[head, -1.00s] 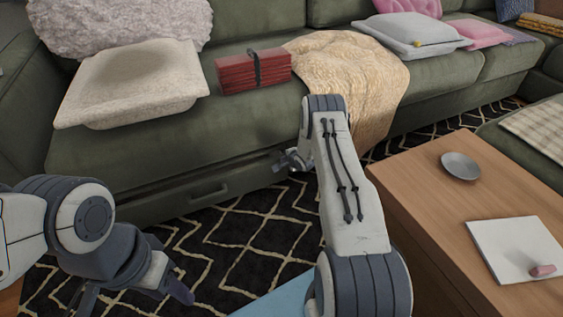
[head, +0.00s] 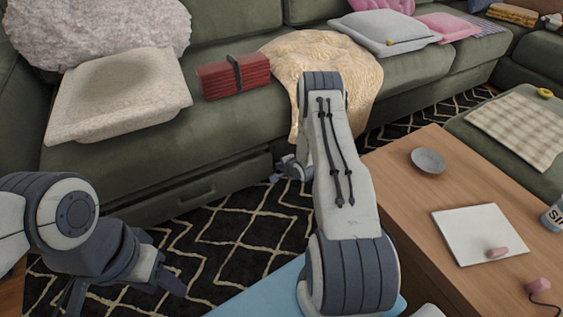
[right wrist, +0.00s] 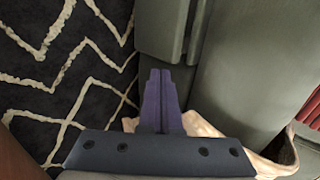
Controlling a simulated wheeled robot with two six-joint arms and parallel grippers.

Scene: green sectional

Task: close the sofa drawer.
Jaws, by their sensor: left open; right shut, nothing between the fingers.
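The green sofa (head: 235,120) has a low drawer (head: 235,184) in its base, with a recessed handle (head: 197,195). A dark line runs along the drawer's top edge; I cannot tell exactly how far it stands out. My right gripper (head: 291,171) is shut and empty, low by the drawer's right end, partly hidden by my forearm. In the right wrist view, its purple fingers (right wrist: 161,76) point at green panels, including what looks like the drawer's end (right wrist: 160,28); contact is unclear. My left gripper (head: 125,290) is open and empty above the rug at lower left.
A wooden coffee table (head: 400,190) stands close on the right, bearing a grey dish (head: 428,160) and a white pad (head: 470,230). A cream blanket (head: 335,65) hangs over the sofa front above my right gripper. Patterned rug (head: 230,235) lies clear before the drawer.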

